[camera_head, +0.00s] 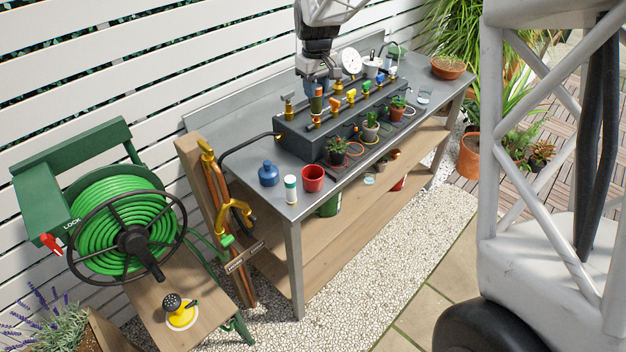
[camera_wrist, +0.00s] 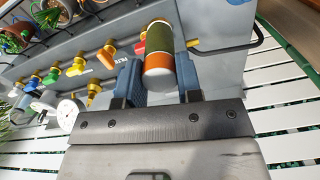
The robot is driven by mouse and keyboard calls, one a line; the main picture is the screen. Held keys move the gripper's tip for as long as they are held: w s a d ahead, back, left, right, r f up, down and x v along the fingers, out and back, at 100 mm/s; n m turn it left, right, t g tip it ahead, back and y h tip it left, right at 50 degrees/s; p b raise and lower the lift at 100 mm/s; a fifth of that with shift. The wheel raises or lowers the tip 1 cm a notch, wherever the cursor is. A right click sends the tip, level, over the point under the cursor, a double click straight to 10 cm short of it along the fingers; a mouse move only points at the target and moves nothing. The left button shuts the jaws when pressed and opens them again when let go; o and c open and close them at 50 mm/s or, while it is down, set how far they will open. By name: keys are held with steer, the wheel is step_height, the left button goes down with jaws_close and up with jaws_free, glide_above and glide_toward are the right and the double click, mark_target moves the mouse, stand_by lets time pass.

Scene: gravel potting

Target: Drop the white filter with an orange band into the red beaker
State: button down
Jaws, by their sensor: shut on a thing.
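My gripper (camera_head: 317,92) is shut on a cylindrical filter (camera_head: 316,104) over the near end of the grey manifold box. In the wrist view the filter (camera_wrist: 159,62) sits between the blue fingers (camera_wrist: 158,82). It has a wide olive-green middle, an orange band and a pale end facing the camera. I cannot tell whether its far end touches a brass fitting. The red beaker (camera_head: 313,179) stands upright at the bench's near left corner. It is well apart from my gripper, lower in the head view.
The manifold (camera_head: 300,143) carries several brass fittings and coloured valves. Potted plants (camera_head: 336,149) line its front. A black hose (camera_head: 245,142) runs off its left end.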

steer(key=s+f, duration=0.2)
steer(key=s, duration=0.8)
steer(key=shift+s+d+f, duration=0.3)
steer(key=shift+s+d, duration=0.05)
steer(key=shift+s, duration=0.05)
steer(key=shift+f, duration=0.1)
steer(key=shift+f, duration=2.9)
steer(key=c, duration=0.7)
jaws_free()
